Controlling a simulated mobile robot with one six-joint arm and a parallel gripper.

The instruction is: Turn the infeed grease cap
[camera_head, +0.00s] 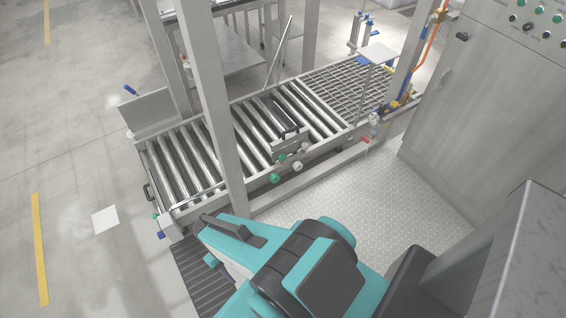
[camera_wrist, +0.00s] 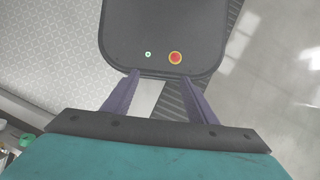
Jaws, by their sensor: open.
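Several small round caps or knobs sit along the front side of the roller conveyor in the head view. Two are green, one at the upper middle (camera_head: 282,157) and one lower (camera_head: 275,178), with a white one (camera_head: 298,166) beside them. A green knob (camera_head: 155,216) and a blue one (camera_head: 161,235) are at the conveyor's left end. I cannot tell which is the infeed grease cap. My gripper (camera_wrist: 161,77) is open and empty in the wrist view, pointing down over my own base. It is apart from all the caps, and is not visible in the head view.
The roller conveyor (camera_head: 205,150) runs from left to a grated section (camera_head: 345,88). A steel post (camera_head: 212,110) stands before it. A grey cabinet (camera_head: 490,110) is at the right. Patterned floor (camera_head: 345,200) between them is clear. A dark ribbed mat (camera_head: 205,275) lies at lower left.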

